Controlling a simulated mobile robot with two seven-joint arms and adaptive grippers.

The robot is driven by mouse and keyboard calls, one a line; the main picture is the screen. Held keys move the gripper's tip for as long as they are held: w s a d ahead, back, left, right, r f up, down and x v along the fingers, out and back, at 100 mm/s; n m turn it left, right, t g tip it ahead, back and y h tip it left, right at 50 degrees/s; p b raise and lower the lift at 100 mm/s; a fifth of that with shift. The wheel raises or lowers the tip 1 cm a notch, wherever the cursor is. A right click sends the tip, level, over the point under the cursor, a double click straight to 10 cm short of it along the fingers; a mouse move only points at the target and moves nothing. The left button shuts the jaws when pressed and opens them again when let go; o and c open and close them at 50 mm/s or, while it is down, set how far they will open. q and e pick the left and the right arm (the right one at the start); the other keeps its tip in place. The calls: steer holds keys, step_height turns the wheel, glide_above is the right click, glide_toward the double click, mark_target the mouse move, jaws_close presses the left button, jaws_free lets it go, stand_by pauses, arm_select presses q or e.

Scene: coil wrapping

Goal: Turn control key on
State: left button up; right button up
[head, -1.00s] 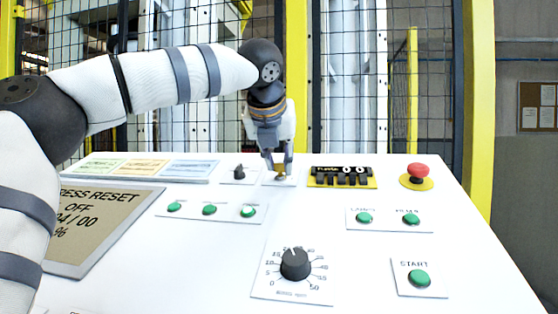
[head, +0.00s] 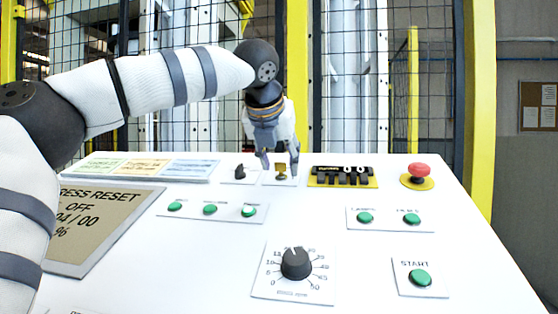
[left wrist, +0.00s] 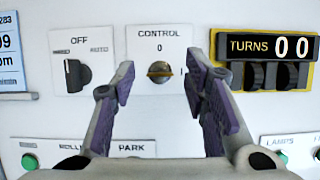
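The control key (head: 281,171) is a small yellow key on the white plate marked CONTROL. In the left wrist view the key (left wrist: 160,71) shows below the label "CONTROL 0", with its bow lying level across the round keyhole. My left gripper (head: 279,164) is over the plate with its fingers spread, one on each side of the key. In the left wrist view my left gripper (left wrist: 160,84) is open and its purple pads stand clear of the key. My right gripper is in neither view.
A black selector knob (left wrist: 77,76) under "OFF" is left of the key. The TURNS counter (head: 343,176) is close on the right, with a red emergency button (head: 418,171) beyond. Green buttons (head: 209,209) and a large dial (head: 295,264) are nearer on the panel.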

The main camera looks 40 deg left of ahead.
arm_select(q)
steer(key=shift+r, duration=0.1)
steer(key=v, duration=1.2)
